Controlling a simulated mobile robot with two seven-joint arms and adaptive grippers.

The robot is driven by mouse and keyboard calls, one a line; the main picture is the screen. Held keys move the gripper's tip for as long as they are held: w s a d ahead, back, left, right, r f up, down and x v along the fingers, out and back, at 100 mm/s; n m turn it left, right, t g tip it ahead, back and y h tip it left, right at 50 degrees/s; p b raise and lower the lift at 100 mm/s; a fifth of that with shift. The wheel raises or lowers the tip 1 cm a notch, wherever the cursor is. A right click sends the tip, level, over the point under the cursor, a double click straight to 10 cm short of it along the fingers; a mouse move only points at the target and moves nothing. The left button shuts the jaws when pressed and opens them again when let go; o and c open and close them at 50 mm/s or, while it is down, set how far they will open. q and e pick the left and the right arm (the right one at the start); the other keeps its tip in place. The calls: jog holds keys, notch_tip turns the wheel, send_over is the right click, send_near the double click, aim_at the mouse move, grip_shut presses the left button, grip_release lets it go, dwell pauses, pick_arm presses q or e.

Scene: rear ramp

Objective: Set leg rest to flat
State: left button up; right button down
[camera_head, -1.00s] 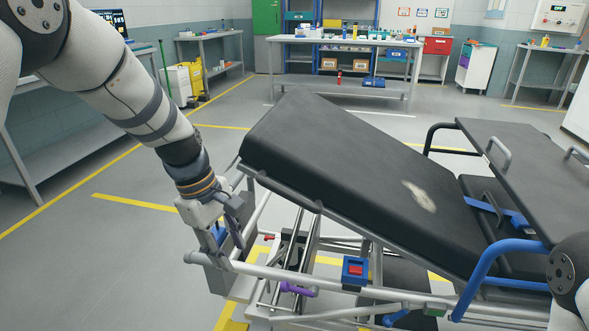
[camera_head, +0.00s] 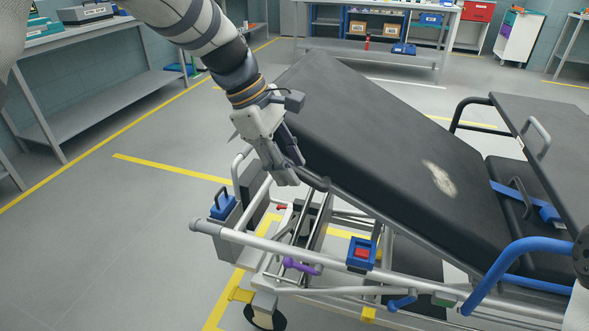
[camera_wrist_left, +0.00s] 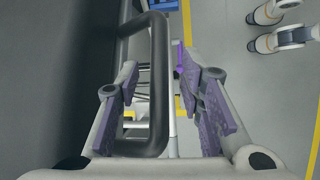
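The leg rest (camera_head: 375,145) is a black padded section in the head view, tilted with its far-left end raised and a pale worn patch near its lower end. A black loop handle (camera_wrist_left: 160,85) shows beside the dark pad in the left wrist view. My left gripper (camera_head: 287,177) is at the near edge of the leg rest. Its fingers are spread apart in the wrist view (camera_wrist_left: 165,98), with a bar of the handle between them and a gap to the right finger. I cannot tell whether the left finger touches the handle. My right gripper is out of view.
The stretcher's silver frame (camera_head: 270,243) lies below, with a blue-and-red box (camera_head: 361,254), a purple lever (camera_head: 302,267) and a blue side rail (camera_head: 500,270). A grey box (camera_head: 238,213) hangs at its left end. Floor is clear to the left.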

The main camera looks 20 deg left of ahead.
pick_arm(q)
jog(key=shift+x, duration=0.95)
